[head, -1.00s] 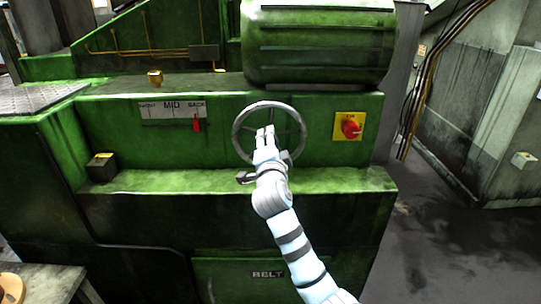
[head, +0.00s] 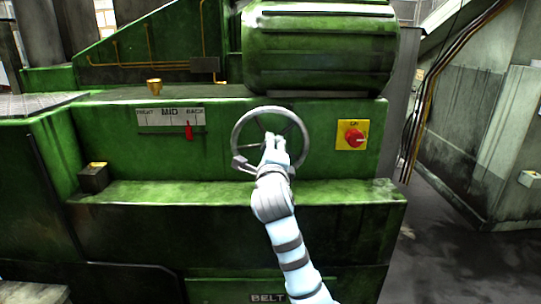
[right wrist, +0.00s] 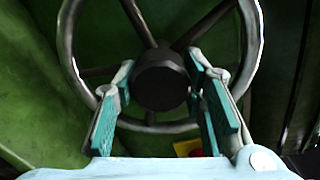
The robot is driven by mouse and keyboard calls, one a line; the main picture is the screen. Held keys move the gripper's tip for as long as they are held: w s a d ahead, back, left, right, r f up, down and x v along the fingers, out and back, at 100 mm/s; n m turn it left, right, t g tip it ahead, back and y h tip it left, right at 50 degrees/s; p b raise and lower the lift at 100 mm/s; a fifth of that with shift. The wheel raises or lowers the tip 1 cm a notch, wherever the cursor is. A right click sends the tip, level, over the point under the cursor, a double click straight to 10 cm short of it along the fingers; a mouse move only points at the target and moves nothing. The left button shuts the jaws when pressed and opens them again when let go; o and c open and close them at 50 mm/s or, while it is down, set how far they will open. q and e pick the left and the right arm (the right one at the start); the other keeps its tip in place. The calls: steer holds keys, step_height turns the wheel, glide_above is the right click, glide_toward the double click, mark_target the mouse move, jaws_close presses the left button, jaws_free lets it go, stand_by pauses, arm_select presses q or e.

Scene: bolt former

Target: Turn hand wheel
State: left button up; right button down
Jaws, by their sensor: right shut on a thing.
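The grey spoked hand wheel (head: 270,110) stands upright on the green machine's front face, with a small handle (head: 240,163) at the lower left of its rim. My right gripper (head: 275,142) reaches up to the wheel's middle and hides part of its spokes. In the right wrist view, the dark hub (right wrist: 162,80) of the wheel sits between the two fingers of my right gripper (right wrist: 161,65), which is shut on it. The spokes and rim spread out beyond the fingertips. My left gripper does not show.
A FRONT-MID-BACK scale has a red pointer (head: 188,131) between MID and BACK. A red knob on a yellow plate (head: 352,135) is right of the wheel. A green drum (head: 320,50) overhangs above; a ledge (head: 200,193) juts out below. A small box (head: 94,178) stands left.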

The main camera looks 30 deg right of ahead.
steer(key=c, duration=1)
jaws_free()
steer(key=v, duration=1.2)
steer(key=shift+s+f, duration=0.1)
